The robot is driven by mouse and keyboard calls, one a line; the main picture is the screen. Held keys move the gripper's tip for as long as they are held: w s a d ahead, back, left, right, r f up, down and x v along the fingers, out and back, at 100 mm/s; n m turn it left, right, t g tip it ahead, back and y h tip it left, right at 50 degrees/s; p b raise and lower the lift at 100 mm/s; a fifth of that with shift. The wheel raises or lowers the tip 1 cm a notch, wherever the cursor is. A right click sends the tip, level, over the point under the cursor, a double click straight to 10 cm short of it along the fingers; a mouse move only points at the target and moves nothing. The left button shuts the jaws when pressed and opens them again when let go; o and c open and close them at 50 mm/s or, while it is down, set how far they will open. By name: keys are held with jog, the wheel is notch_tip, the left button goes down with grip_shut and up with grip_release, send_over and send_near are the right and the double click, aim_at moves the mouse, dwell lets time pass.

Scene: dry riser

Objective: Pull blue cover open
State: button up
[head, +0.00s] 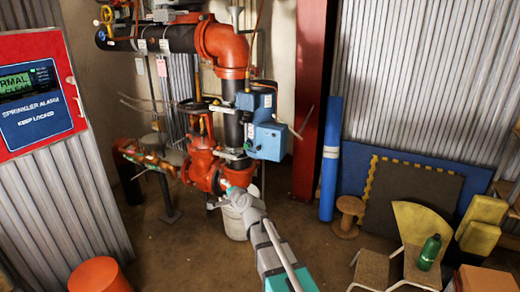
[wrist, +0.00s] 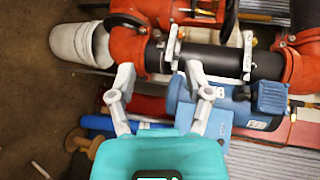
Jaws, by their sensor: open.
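The blue cover (head: 268,136) is a boxy blue housing on the dark vertical pipe, with a smaller blue unit (head: 257,101) above it. The cover looks closed. In the wrist view the blue housing (wrist: 185,108) lies behind and beside the right finger, and a blue cylinder-like part (wrist: 268,97) sticks out to its right. My gripper (head: 228,187) is below and left of the cover in the head view, in front of the red valve's lower part. In the wrist view my gripper (wrist: 158,72) has its fingers spread, with nothing between them. Contact with the housing cannot be told.
Red valve (head: 203,165) and pipework stand close around my gripper. A white bucket (head: 236,222) is below. A blue roll (head: 330,160), a wooden spool (head: 347,215) and chairs (head: 410,265) are at right. Open floor (head: 170,250) lies at front left.

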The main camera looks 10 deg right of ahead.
jog(key=w+d+r+m+t+h, duration=0.1)
jog(key=w+r+m+t+h, duration=0.4)
jog(key=m, duration=0.5)
jog(key=m+g+h, duration=0.4)
jog(key=m+h, duration=0.7)
jog(key=m, duration=0.9)
send_near(258, 149)
jog(key=v, duration=0.3)
jog(key=shift+a+p, duration=0.25)
jog(key=shift+p, duration=0.15)
jog(key=x, duration=1.3)
jog(key=shift+w+d, duration=0.2)
jog(key=shift+d, duration=0.15)
jog(key=shift+c, duration=0.2)
grip_shut()
jog(key=shift+d, duration=0.1)
